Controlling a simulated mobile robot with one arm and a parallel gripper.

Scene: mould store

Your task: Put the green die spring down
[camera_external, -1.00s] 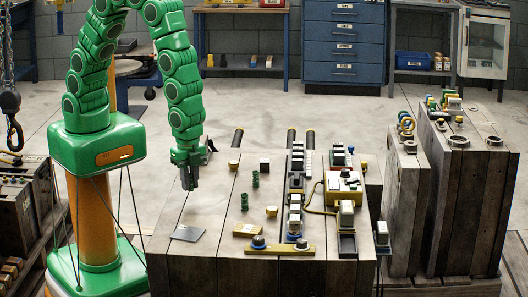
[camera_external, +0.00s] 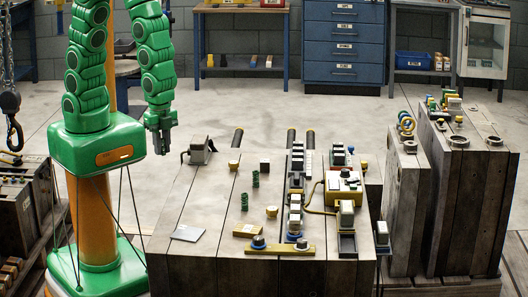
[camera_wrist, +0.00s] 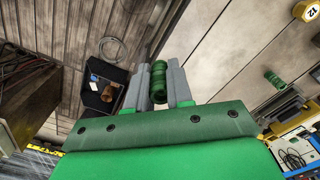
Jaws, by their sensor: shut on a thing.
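A green die spring (camera_wrist: 158,80) sits between the two grey fingers of my gripper (camera_wrist: 158,84) in the wrist view, and the fingers are shut on it. In the external view my gripper (camera_external: 161,142) hangs at the left, up and left of the wooden block's top (camera_external: 215,205); the spring in it cannot be made out there. Two other green springs stand on the block, one farther back (camera_external: 255,178) and one nearer (camera_external: 244,202). One green spring on the block also shows in the wrist view (camera_wrist: 274,79).
A grey bracket-like item (camera_external: 200,150) stands at the block's back left corner, and a flat grey plate (camera_external: 187,233) lies near its front left. A yellow bar (camera_external: 282,249) and several small parts crowd the right side. The block's left part is mostly bare.

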